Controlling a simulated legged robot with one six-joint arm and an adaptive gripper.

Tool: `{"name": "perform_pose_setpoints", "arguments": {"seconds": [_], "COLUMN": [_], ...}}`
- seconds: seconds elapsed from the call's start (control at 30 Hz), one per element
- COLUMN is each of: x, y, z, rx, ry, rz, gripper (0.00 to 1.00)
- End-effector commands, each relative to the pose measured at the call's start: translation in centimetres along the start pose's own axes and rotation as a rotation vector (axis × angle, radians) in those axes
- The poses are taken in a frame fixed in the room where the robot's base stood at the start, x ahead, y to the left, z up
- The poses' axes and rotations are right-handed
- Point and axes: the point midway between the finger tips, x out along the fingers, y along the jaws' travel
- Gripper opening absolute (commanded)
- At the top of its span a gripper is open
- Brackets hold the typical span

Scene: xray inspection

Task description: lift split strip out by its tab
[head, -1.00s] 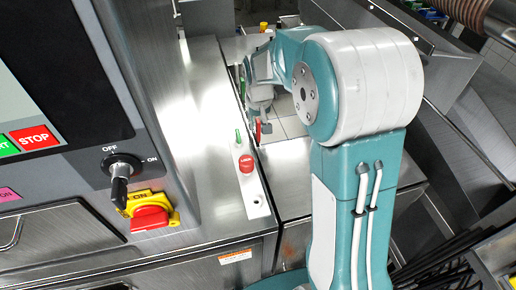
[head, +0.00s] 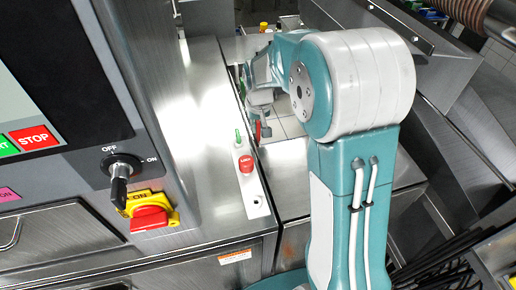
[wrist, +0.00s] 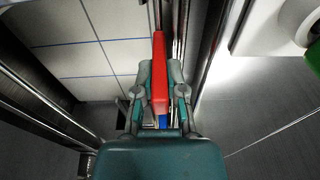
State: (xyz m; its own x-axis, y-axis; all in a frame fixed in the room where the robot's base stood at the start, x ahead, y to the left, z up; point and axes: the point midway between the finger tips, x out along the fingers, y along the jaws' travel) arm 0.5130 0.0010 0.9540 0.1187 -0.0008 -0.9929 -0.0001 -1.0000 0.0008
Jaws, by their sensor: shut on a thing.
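In the wrist view, my gripper (wrist: 159,80) is shut on a long red piece (wrist: 160,72) that stands between its two fingers. I take it to be the strip's tab. A small blue part (wrist: 163,121) shows below it, close to the palm. Dark narrow bands run behind the red piece at the top, and I cannot tell which of them belongs to the split strip. In the head view, my gripper (head: 258,106) is small and partly hidden by my arm, with red (head: 266,130) showing at its end.
A steel machine ledge carries a red button (head: 246,164) on a white strip. A key switch (head: 120,170) and a red rotary switch (head: 150,217) stand at the left. White tiled floor (wrist: 60,65) shows beyond metal rails.

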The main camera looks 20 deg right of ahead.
Motion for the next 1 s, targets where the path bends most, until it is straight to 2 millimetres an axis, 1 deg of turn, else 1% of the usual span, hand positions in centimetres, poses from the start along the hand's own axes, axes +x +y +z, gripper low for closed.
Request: {"name": "perform_pose_setpoints", "arguments": {"seconds": [0.8, 1.0], "x": [-2.1, -2.1], "y": [0.0, 0.0], "z": [-0.3, -0.3], "rx": [0.000, 0.000], "ry": [0.002, 0.001], "rz": [0.000, 0.000], "gripper": [0.00, 0.00]}}
